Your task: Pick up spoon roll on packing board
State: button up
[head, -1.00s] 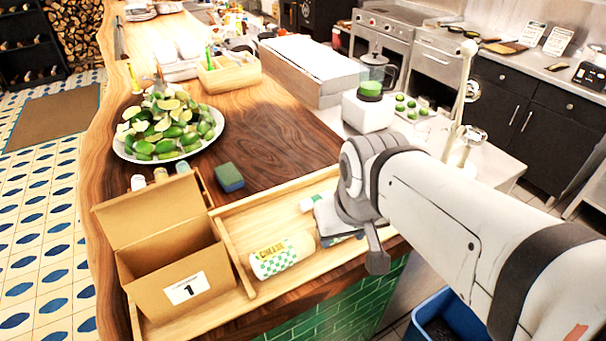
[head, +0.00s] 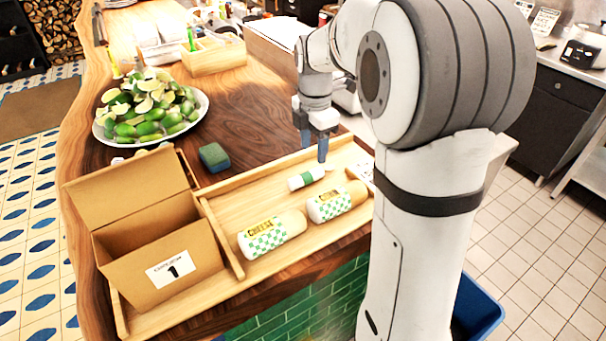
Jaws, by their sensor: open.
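The packing board (head: 262,201) is a pale wooden tray along the counter's front edge. Two cream rolls with green-checked labels lie on it, a left roll (head: 271,236) and a right roll (head: 337,202). A smaller white roll with a green band (head: 306,179) lies behind them. My gripper (head: 315,143) is open and empty, pointing down above the back of the board, just behind the small roll. Part of the board's right end is hidden by my arm.
An open cardboard box marked 1 (head: 158,252) stands on the board's left end, behind a wooden divider. A blue-green sponge (head: 214,157) and a platter of limes (head: 150,112) are on the counter behind. A blue bin (head: 478,308) is on the floor at right.

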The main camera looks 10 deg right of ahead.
aim_at(310, 172)
jog(key=f, duration=0.2)
jog(key=f+p, duration=0.1)
jog(key=f, duration=0.4)
jog(key=shift+s+a+f, duration=0.1)
jog(key=shift+a+f, duration=0.15)
jog(key=shift+f, duration=0.05)
jog(key=shift+c, duration=0.4)
jog(key=c, duration=1)
jog(key=shift+r, duration=0.1)
